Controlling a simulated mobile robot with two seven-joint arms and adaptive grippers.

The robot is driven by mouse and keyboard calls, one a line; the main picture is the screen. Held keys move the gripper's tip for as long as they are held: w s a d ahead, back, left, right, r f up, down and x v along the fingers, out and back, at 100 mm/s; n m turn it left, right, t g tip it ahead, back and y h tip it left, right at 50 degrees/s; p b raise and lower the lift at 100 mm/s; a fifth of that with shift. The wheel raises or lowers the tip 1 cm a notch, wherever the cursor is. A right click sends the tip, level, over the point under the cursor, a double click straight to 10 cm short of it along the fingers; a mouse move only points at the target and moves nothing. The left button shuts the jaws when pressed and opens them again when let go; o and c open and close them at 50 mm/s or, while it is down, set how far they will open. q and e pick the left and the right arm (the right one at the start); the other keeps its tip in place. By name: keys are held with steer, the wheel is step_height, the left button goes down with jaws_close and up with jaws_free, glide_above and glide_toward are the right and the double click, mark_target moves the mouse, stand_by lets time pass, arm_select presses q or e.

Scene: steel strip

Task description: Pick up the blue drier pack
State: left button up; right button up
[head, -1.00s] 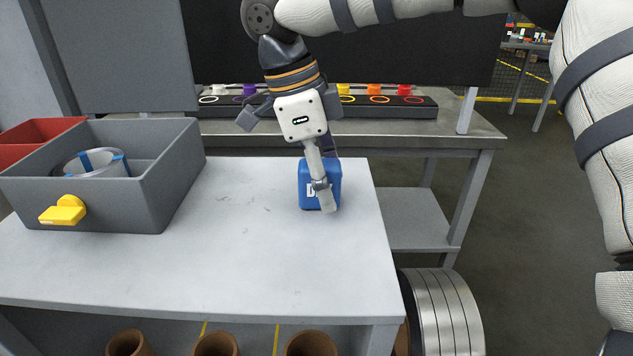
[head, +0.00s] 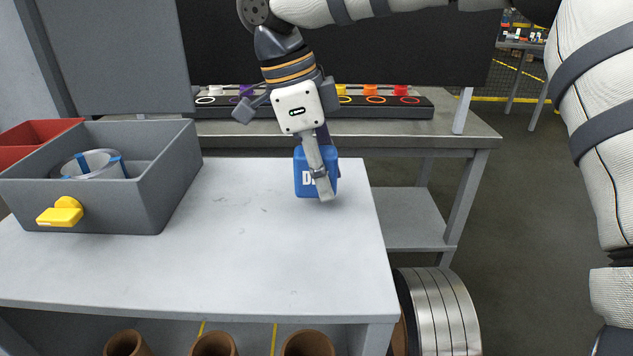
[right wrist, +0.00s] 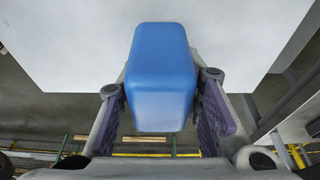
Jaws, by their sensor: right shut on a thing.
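The blue drier pack (head: 303,178) is a small blue block with white lettering, partly covered by a finger. It is near the back right of the light grey table (head: 250,260). My right gripper (head: 322,184) is shut on it, with a finger across its front. In the right wrist view the pack (right wrist: 162,75) fills the space between the two fingers of the gripper (right wrist: 160,115). The pack appears raised slightly off the table top. My left gripper is not in view.
A grey bin (head: 110,205) with a ring-shaped roll (head: 95,163) inside and a yellow piece (head: 62,212) on its front stands at left. A red bin (head: 35,135) is behind it. A bench (head: 400,133) with a row of coloured buttons stands behind. The table's middle is clear.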

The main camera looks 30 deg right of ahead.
steer(key=shift+r, duration=4.5)
